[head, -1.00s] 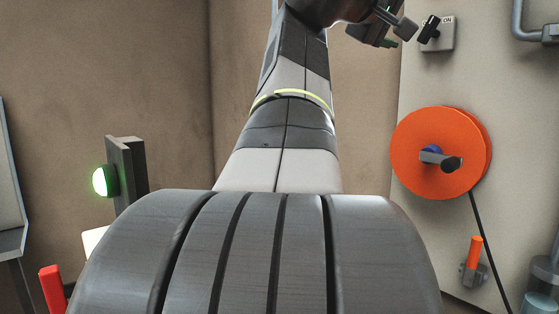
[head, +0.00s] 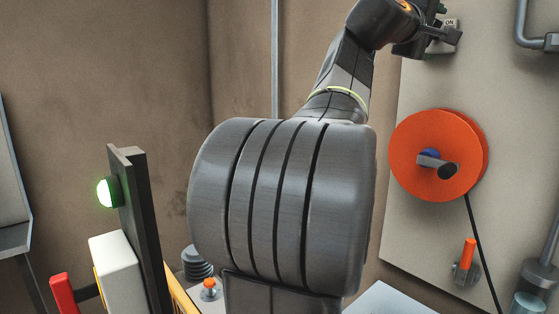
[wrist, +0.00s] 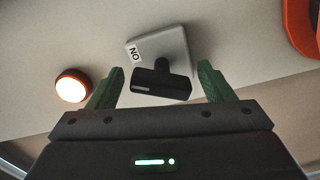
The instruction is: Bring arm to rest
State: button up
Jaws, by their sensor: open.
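My gripper (head: 446,32) is at the upper right in the head view, in front of the wall switch. In the wrist view my gripper (wrist: 161,76) has its two green fingers spread wide, with nothing between their tips that I can see being held. The switch box (wrist: 181,44) is light grey with an "ON" label and a black handle (wrist: 160,84), which appears between and beyond the fingers. Whether the fingers touch the handle I cannot tell.
An orange reel (head: 430,155) with a crank is on the panel below the switch. A lit round lamp (wrist: 72,85) is beside the switch. A green light (head: 107,193) glows on a dark post at the left. A pipe (head: 525,25) runs at the upper right.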

jog(key=shift+w+r+n+p, duration=0.1)
jog(key=shift+n+p, duration=0.3)
jog(key=shift+n, duration=0.6)
jog(key=n+p, duration=0.2)
jog(key=n, duration=0.3)
jog(key=shift+n, duration=0.4)
jog(key=shift+s+a+n, duration=0.2)
jog(key=shift+a+n, duration=0.05)
jog(key=shift+n, duration=0.15)
jog(key=b+v, duration=0.1)
jog(key=v, duration=0.5)
